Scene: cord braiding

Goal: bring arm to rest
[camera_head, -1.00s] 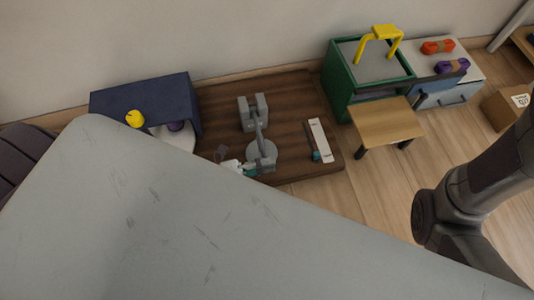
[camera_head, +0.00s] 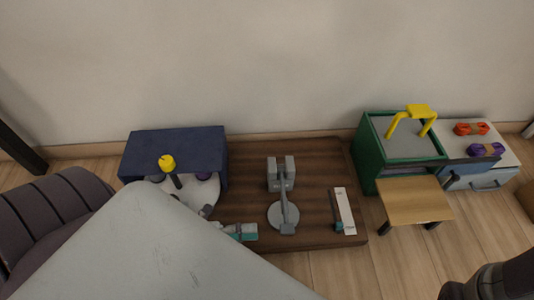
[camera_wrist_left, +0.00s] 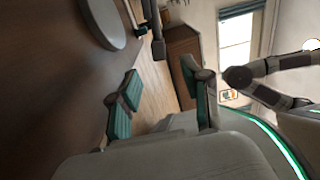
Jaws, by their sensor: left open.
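My left gripper (camera_head: 238,231) shows at the front edge of the dark wooden board (camera_head: 310,165), left of a grey disc stand (camera_head: 283,217). Its teal finger pads also show in the left wrist view (camera_wrist_left: 165,100), spread apart with nothing between them.
Right are a green box (camera_head: 368,155), a small wooden table (camera_head: 415,200) and orange (camera_head: 471,129) and purple (camera_head: 485,150) cord bundles.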

